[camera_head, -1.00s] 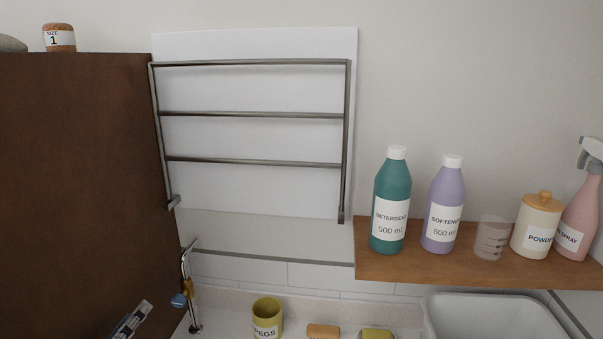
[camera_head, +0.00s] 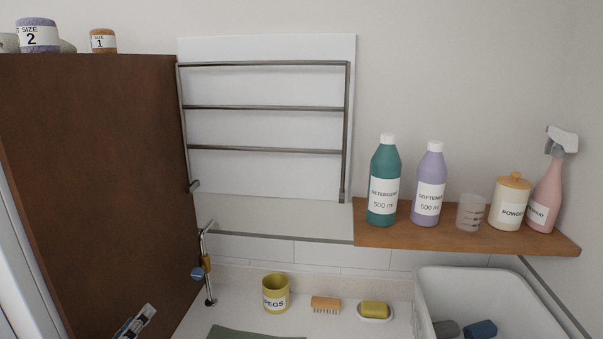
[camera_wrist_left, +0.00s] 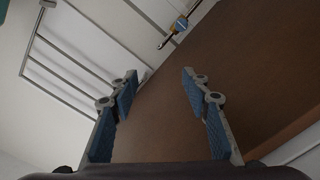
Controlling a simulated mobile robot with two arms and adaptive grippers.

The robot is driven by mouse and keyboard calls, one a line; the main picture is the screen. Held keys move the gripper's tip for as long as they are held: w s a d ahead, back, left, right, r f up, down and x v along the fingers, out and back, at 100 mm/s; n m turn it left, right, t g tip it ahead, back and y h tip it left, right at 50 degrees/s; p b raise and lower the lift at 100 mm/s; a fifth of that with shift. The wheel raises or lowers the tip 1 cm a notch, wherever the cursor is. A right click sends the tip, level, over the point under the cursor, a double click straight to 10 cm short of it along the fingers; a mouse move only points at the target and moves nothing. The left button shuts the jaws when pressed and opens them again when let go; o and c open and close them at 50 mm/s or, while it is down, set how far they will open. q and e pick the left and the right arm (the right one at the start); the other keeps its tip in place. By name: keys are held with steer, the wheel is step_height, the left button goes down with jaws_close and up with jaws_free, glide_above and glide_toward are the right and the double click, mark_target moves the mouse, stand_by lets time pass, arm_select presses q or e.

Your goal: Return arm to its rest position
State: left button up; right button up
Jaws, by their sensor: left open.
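My left gripper (camera_head: 135,322) shows only in part at the bottom left of the head view, in front of the brown cabinet's side. In the left wrist view my left gripper (camera_wrist_left: 160,88) has its two blue-padded fingers wide apart. Nothing is between them, and the brown cabinet side (camera_wrist_left: 240,70) fills the view behind. The rest of the left arm is hidden below the head view's edge. My right gripper is in neither view.
The brown cabinet (camera_head: 100,170) stands at left, yarn on top. A metal towel rack (camera_head: 265,107) hangs on the wall. A wooden shelf (camera_head: 400,236) holds bottles. Below are a tap (camera_head: 207,265), a PEGS pot (camera_head: 276,294), a brush (camera_head: 326,305), soap (camera_head: 375,309) and a white basket (camera_head: 450,275).

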arm_select(q)
steer(key=s+d+f+m+g, duration=0.25)
steer(key=s+d+f, duration=0.2)
steer(key=f, duration=0.25)
steer(key=s+d+f+m+g, duration=0.2)
steer(key=s+d+f+g, duration=0.25)
steer(key=f, duration=0.35)
steer(key=s+d+f+m+g+y, duration=0.15)
steer(key=s+f+g, duration=0.25)
steer(key=s, duration=0.5)
steer(key=s+d+f+m+g+y, duration=0.1)
steer(key=s+d+f+m+g, duration=0.2)
steer(key=s, duration=0.7)
step_height(320, 180, down, 32)
steer(key=s+g+b, duration=0.1)
steer(key=b, duration=0.5)
steer(key=s+a+f+g+b, duration=0.1)
steer(key=s+a+f+b, duration=0.2)
steer(key=s+f, duration=1.4)
step_height(320, 180, down, 4)
steer(key=shift+s+a+r+g+b, duration=0.15)
steer(key=shift+s+g+b, duration=0.15)
steer(key=shift+b, duration=0.2)
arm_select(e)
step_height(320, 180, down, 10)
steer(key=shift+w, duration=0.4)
